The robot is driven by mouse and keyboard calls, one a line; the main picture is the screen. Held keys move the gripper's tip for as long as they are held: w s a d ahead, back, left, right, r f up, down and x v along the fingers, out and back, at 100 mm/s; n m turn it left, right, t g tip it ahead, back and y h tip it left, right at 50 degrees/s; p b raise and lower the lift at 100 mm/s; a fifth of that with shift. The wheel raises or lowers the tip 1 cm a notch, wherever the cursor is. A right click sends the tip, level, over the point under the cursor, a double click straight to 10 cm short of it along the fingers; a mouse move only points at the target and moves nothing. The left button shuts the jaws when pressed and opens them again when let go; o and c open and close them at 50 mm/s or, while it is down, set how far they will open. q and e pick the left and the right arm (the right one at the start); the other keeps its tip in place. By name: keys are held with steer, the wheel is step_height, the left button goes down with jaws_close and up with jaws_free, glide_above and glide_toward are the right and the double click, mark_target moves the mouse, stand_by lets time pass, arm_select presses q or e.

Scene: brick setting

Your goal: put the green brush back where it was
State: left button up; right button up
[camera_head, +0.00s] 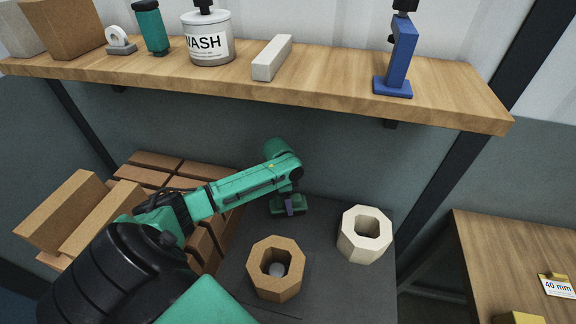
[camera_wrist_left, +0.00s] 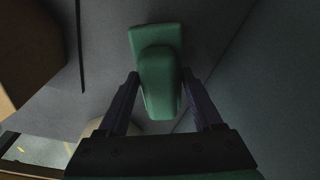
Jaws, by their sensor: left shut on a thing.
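The green brush (camera_head: 281,208) is at the end of my left arm, over the dark grey surface near the back wall. I cannot tell whether it touches the surface. My left gripper (camera_head: 290,203) points down and is shut on the brush. In the left wrist view the brush (camera_wrist_left: 158,80) lies between the two dark fingers of the gripper (camera_wrist_left: 160,100). My left wrist hides part of the brush in the head view. My right gripper is not in view.
A tan octagonal block (camera_head: 262,289) with a pale ball in its hole and a cream octagonal block (camera_head: 347,247) stand in front. A wooden shelf (camera_head: 330,92) with several items hangs above. A table (camera_head: 500,262) is at right.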

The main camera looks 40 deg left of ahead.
arm_select(q)
steer(key=shift+f, duration=1)
steer(key=o, duration=1.5)
steer(key=shift+c, duration=0.2)
steer(key=shift+r, duration=0.15)
steer(key=r, duration=0.8)
steer(key=s+a+r, duration=0.1)
steer(key=r, duration=0.3)
